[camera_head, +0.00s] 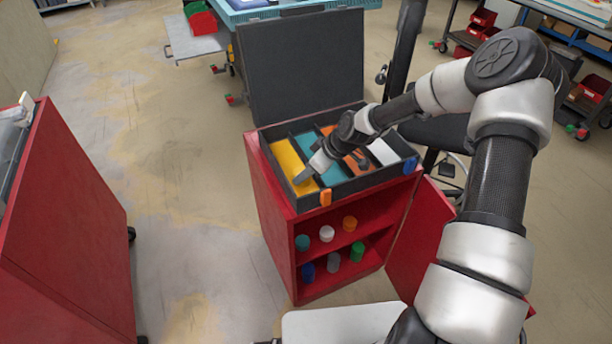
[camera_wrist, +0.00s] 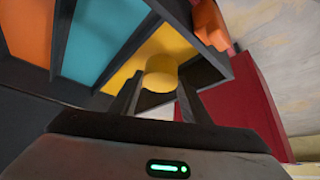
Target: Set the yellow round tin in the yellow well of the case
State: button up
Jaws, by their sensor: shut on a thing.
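The open black case (camera_head: 342,196) stands on a red cabinet with its lid up. Its yellow well (camera_head: 286,160) is leftmost, beside a teal and an orange well. My gripper (camera_head: 301,178) is at the front part of the yellow well. In the wrist view, my gripper (camera_wrist: 160,88) is shut on the yellow round tin (camera_wrist: 161,70), one finger on each side. The yellow well (camera_wrist: 170,42) is right behind the tin. I cannot tell whether the tin touches the well floor. In the head view the tin is not distinguishable.
The red cabinet (camera_head: 268,205) has shelves with several coloured round tins, such as a green one (camera_head: 357,251), and an open door (camera_head: 415,240). The raised lid (camera_head: 302,68) stands behind the wells. An orange latch (camera_head: 326,197) is on the case front. Another red cabinet (camera_head: 70,230) is at left.

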jog(key=shift+f, duration=0.9)
jog(key=shift+f, duration=0.15)
jog(key=shift+f+b, duration=0.15)
jog(key=shift+b, duration=0.15)
jog(key=o, duration=0.8)
jog(key=shift+r+p, duration=0.35)
jog(key=p+v, duration=0.1)
jog(key=v, duration=1.1)
